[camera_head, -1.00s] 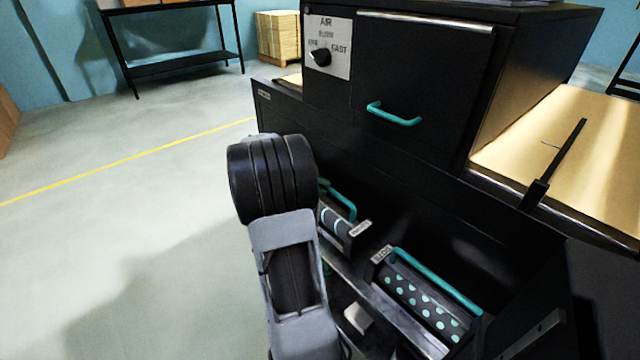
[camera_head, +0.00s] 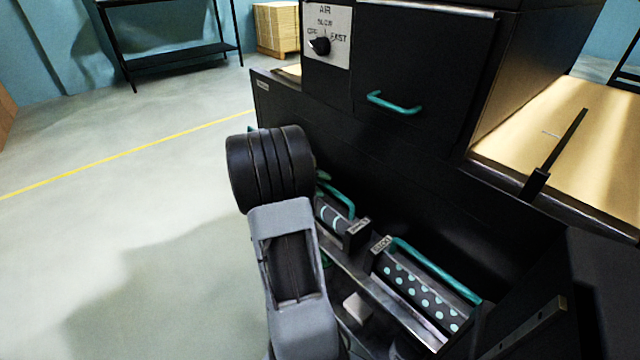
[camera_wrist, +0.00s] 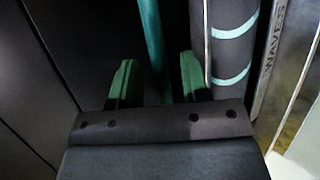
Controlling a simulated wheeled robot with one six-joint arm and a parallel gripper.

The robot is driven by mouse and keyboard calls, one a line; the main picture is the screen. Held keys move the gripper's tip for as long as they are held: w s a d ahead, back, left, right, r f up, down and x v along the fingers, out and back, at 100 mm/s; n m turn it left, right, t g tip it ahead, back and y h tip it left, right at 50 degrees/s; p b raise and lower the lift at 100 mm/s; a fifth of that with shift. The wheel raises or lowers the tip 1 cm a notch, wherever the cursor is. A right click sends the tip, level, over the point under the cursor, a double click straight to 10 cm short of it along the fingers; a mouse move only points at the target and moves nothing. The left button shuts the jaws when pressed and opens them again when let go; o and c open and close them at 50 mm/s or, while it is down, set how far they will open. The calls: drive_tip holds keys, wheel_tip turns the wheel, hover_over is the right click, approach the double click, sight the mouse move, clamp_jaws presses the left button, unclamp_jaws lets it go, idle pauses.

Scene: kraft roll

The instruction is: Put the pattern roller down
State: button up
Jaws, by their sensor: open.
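A dark pattern roller with teal wave stripes (camera_head: 329,213) lies in a cradle beside a plate marked WAVES (camera_wrist: 270,62). It also shows in the wrist view (camera_wrist: 233,42). Its teal bar handle (camera_head: 342,198) runs between my two green fingertips in the wrist view (camera_wrist: 151,45). My gripper (camera_wrist: 158,75) is open, with a finger on each side of the handle and a visible gap to each.
The black machine (camera_head: 400,150) rises behind the cradles, with a dial panel (camera_head: 327,38) and a teal door handle (camera_head: 394,103). A kraft paper surface (camera_head: 560,130) lies at right. The floor (camera_head: 110,240) at left is clear.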

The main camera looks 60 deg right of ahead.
drive_tip(key=shift+w+r, duration=0.1)
drive_tip(key=shift+r, duration=0.1)
drive_tip(key=p+v, duration=0.2)
drive_tip(key=v, duration=1)
drive_tip(key=s+a+f+n+t+y, duration=0.1)
drive_tip(key=s+a+n+t+y, duration=0.1)
drive_tip(key=a, duration=1.3)
drive_tip(key=s+a+f+n+t+y, duration=0.2)
drive_tip(key=a+n+t+y, duration=0.2)
drive_tip(key=a+t, duration=0.5)
drive_tip(key=a+y, duration=0.2)
drive_tip(key=a, duration=0.5)
drive_tip(key=shift+s, duration=0.2)
drive_tip(key=shift+r, duration=0.1)
